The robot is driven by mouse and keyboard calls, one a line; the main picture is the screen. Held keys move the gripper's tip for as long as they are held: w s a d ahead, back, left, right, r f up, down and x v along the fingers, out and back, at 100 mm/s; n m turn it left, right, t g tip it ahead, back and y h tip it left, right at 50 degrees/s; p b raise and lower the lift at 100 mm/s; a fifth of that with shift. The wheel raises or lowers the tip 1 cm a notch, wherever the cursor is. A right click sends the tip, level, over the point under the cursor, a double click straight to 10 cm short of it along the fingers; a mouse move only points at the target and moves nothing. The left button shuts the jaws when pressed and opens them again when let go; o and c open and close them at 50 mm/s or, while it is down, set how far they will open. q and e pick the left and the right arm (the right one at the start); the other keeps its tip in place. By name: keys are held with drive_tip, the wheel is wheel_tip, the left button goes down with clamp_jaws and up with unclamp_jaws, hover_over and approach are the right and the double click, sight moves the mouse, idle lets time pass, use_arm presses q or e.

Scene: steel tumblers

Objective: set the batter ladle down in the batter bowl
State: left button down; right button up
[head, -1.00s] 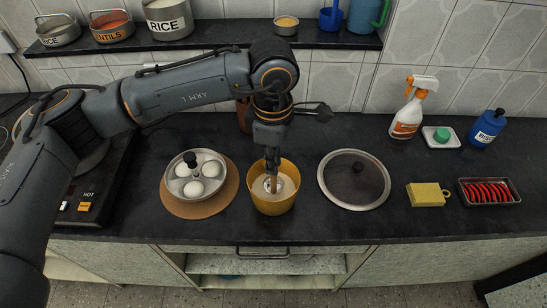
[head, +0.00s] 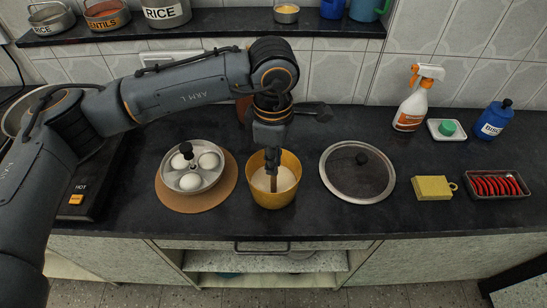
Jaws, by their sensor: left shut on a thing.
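The batter bowl (head: 272,198) is a yellow-orange bowl on the dark counter, with pale batter (head: 285,178) inside. My left gripper (head: 271,158) points straight down over the bowl, its fingers at about the rim. It is shut on the batter ladle (head: 273,184), whose brown handle stands upright in the bowl. The lower end of the ladle is hidden in the batter, so I cannot tell whether it touches the bottom. My right gripper is not in view.
Left of the bowl, a steel pan with several white rounds (head: 190,182) sits on a round brown board (head: 229,186). A glass lid (head: 357,176) lies to the right. Further right are a yellow sponge (head: 431,188), a tray (head: 496,196), a spray bottle (head: 411,110) and a blue bottle (head: 491,124).

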use_arm(q)
drive_tip(key=c, duration=1.3)
unclamp_jaws()
drive_tip(key=shift+r, duration=0.1)
wheel_tip(320, 180, up, 12)
drive_tip(key=shift+f, duration=0.1)
